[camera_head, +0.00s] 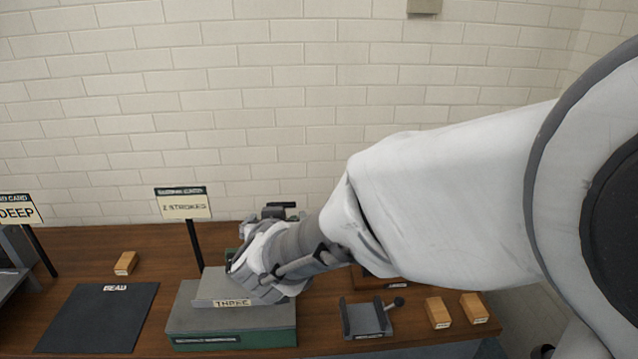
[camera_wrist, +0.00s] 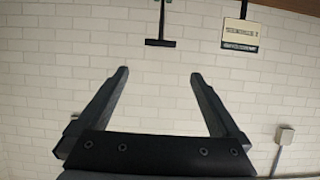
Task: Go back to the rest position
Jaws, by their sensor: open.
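My gripper (camera_wrist: 158,88) shows in the wrist view with its two dark fingers spread wide apart and nothing between them. The fingers are mostly hidden behind the wrist there. I cannot tell whether the wrist touches the block.
A sign reading 2 STROKES (camera_head: 184,203) stands behind the block. A grey holder (camera_head: 366,318) and two wooden blocks (camera_head: 438,313) (camera_head: 474,308) are right, near the table's edge.

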